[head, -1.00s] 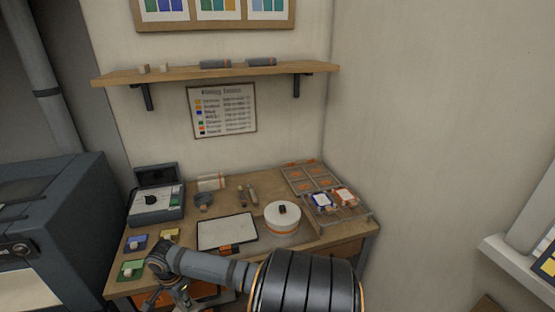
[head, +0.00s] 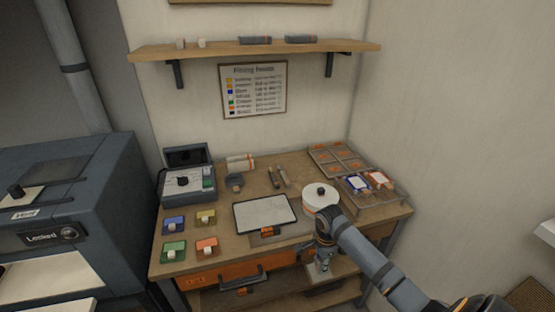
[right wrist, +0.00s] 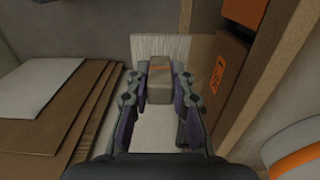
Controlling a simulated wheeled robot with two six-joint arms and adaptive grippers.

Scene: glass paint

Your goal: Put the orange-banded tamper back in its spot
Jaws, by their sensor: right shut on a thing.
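My right gripper (head: 322,248) is at the front right edge of the workbench, low, in front of the space under the top. In the right wrist view my right gripper (right wrist: 158,85) is shut on a small grey-brown block with a faint orange mark, seemingly the tamper (right wrist: 160,84). In the head view a pale grey piece (head: 318,268) shows just below the fingers; I cannot tell whether it is the tamper. A light ribbed panel (right wrist: 150,48) lies beyond the block. The tamper's spot cannot be identified. My left gripper is not in view.
The bench (head: 225,228) holds a white round pot (head: 318,196), a white tablet (head: 264,212), two thin tools (head: 278,177) and several coloured pads. Racks stand at right. Stacked boards (right wrist: 60,110) are left of the gripper and a dark orange-labelled box (right wrist: 222,68) is right.

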